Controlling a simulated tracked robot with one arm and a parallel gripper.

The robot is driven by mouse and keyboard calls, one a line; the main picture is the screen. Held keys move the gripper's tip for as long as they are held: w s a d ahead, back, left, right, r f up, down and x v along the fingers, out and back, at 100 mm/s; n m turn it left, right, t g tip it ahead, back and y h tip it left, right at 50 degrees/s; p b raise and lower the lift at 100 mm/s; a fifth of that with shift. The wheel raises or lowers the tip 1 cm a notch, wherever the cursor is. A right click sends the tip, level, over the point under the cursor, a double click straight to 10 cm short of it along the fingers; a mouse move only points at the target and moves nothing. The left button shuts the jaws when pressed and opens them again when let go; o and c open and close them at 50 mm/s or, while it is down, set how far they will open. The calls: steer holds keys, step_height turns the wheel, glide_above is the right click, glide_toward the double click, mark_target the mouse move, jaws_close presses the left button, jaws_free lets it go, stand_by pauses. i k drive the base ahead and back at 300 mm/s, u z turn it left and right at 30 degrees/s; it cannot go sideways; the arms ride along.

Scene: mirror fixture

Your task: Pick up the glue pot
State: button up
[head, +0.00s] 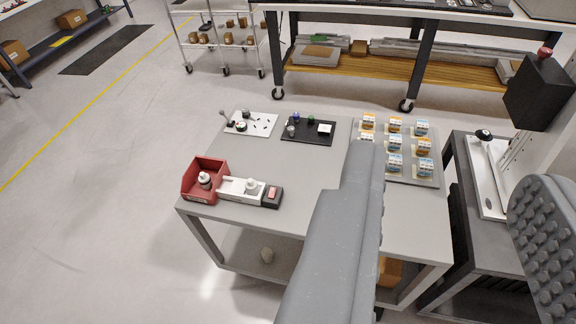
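Two small white containers show on the grey table (300,209), and I cannot tell which is the glue pot. One white container with a dark top (204,180) stands in the red bin (207,166) at the table's front left. The other, a rounded white one (251,186), sits on a white fixture (233,189) just right of the bin. My gripper (455,168) is open and empty in the foreground, its grey fingers wide apart. Its left finger covers part of the table's right half. Both containers are left of the gripper, well apart from it.
A dark box with a red top (272,196) adjoins the fixture. A dark side table (460,200) stands right. The table's middle is clear.

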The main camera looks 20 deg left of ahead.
mark_target(254, 192)
steer(key=u, duration=0.05)
steer(key=i, duration=1.5)
steer(key=u, duration=0.3)
